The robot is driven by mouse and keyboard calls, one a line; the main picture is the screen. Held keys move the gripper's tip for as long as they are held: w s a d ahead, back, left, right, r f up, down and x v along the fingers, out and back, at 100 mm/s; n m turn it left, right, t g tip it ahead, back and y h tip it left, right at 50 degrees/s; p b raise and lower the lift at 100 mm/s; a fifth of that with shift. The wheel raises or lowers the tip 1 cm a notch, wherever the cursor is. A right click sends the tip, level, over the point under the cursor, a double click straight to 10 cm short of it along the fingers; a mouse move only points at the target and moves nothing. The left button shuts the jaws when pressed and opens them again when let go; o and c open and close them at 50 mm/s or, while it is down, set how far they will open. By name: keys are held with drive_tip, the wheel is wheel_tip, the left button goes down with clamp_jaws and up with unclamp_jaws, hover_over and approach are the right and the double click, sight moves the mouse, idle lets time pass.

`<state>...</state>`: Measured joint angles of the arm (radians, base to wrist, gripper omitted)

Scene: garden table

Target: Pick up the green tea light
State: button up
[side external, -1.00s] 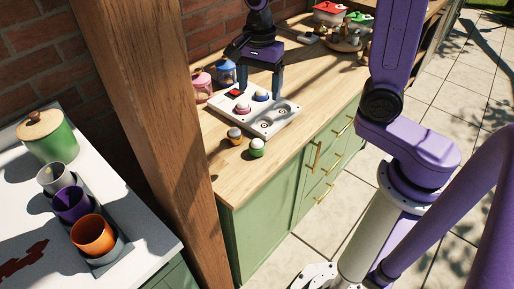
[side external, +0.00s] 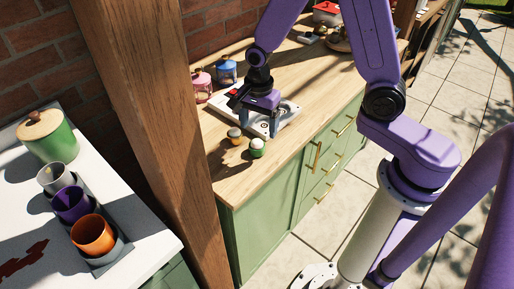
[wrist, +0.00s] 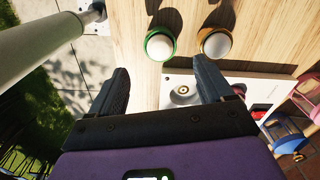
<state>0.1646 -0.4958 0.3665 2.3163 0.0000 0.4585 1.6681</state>
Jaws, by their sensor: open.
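The green tea light (side external: 257,148) has a green holder with a white top and stands on the wooden counter near its front edge. It also shows in the wrist view (wrist: 160,44), ahead of my fingertips and between their lines. An orange-brown tea light (side external: 235,135) stands close beside it, to its right in the wrist view (wrist: 215,43). My gripper (side external: 257,122) is open and empty, its fingers apart over the near part of the white tray. In the wrist view my gripper (wrist: 163,82) is apart from both tea lights.
The white tray (side external: 285,122) with round wells lies behind the tea lights. Pink (side external: 202,84) and blue (side external: 227,70) lidded jars stand by the wall. A wooden post (side external: 150,120) rises at the left. The counter in front of the tea lights is clear.

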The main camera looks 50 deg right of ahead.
sight(257, 140)
drive_tip(key=shift+a+f, duration=0.15)
drive_tip(key=shift+f, duration=1.15)
drive_tip(key=shift+a+f, duration=0.15)
drive_tip(key=shift+f, duration=1.15)
drive_tip(key=c, duration=1.1)
